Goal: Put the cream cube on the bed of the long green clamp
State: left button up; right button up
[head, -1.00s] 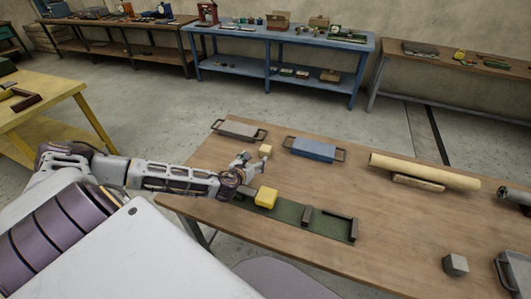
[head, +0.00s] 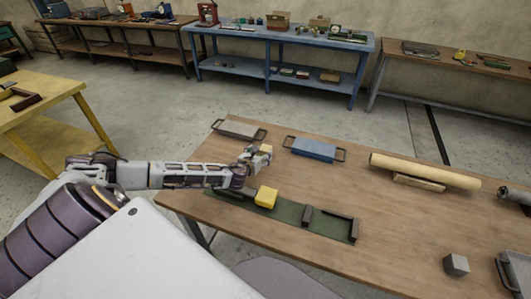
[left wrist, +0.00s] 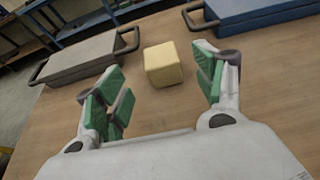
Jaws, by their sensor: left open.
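The cream cube (head: 266,149) sits on the wooden table, partly hidden by my left gripper (head: 254,157) in the head view. In the left wrist view the cube (left wrist: 163,66) shows between and just beyond the green-padded fingers of my left gripper (left wrist: 158,82), which is open and apart from the cube. The long green clamp (head: 286,212) lies along the table's near edge. Its flat green bed has dark upright jaws towards the right and carries a yellow block (head: 266,196). My right gripper is not in view.
A grey tray (head: 238,128) and a blue tray (head: 313,148), both handled, lie behind the cube. A long cream roll (head: 425,170) rests on a wooden support (head: 418,183) to the right. The table's middle is clear.

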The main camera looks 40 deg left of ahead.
aim_at(264, 149)
pick_arm(q)
jog(key=shift+w+a+f, duration=0.1)
jog(key=shift+w+f, duration=0.1)
jog(key=shift+w, duration=0.4)
jog(key=shift+x, duration=2.15)
jog(key=shift+w+f, duration=0.15)
jog(key=shift+w, duration=0.2)
jog(key=shift+a, duration=0.1)
jog(key=c, duration=1.1)
jog(key=shift+c, duration=0.7)
jog(key=shift+w+r, duration=0.1)
jog(key=shift+r, duration=0.55)
notch_tip(264, 149, up, 7)
jog(key=shift+f+p, duration=0.1)
jog(key=shift+p, duration=0.45)
jog(key=shift+r, duration=1)
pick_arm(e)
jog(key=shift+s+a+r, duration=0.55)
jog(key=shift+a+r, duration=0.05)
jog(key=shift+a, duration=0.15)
